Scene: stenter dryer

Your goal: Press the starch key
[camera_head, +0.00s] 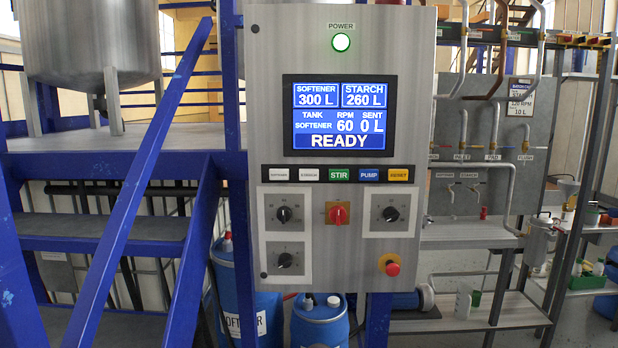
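The control panel (270,120) stands upright in the middle of the head view, facing me. The starch key (309,174) is a small white key, second from the left in a row under the screen. A white softener key (276,174) is to its left. Green STIR (338,174), blue PUMP (369,174) and yellow RESET (400,174) keys are to its right. The screen (339,115) reads softener 300 L, starch 260 L, tank softener, RPM 60, sent 0 L, READY. The green power lamp (341,42) looks lit. My gripper is not in view.
Below the keys are black knobs (284,214), a red switch (338,213) and a red emergency button (392,268). Blue stairs with a rail (140,190) stand at left, blue drums (320,322) below, piping and shelves (470,312) at right. Nothing covers the key row.

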